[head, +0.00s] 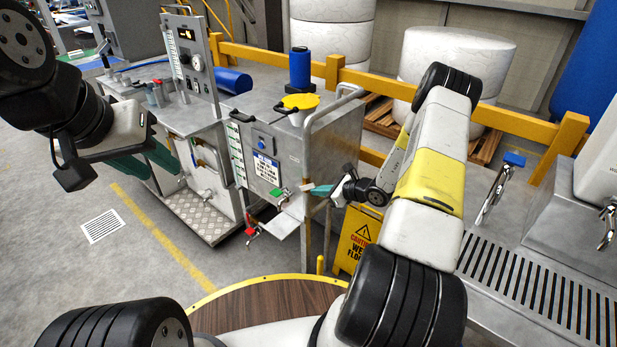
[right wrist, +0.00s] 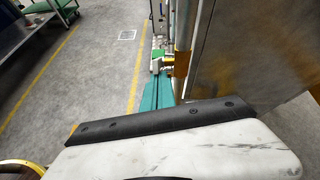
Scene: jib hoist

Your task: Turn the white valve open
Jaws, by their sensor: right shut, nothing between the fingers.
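No valve with a clearly white handle can be made out. A small pale piece (head: 307,186) shows right by the tip of my right gripper (head: 320,189), at the front of the steel cabinet; I cannot tell whether they touch. A green-handled valve (head: 279,192) sits just left of it, and a red-handled valve (head: 250,231) is lower left. In the right wrist view, my right gripper's teal fingers (right wrist: 157,92) are together and empty, pointing at small fittings beside the cabinet. My left gripper (head: 152,162) hangs at the left, away from the valves; its finger gap is unclear.
The steel cabinet (head: 335,140) has a tubular rail at its right edge, close to my right gripper. A yellow wet-floor sign (head: 356,240) stands below my right forearm. A blue-handled tap (head: 513,159) is at the right.

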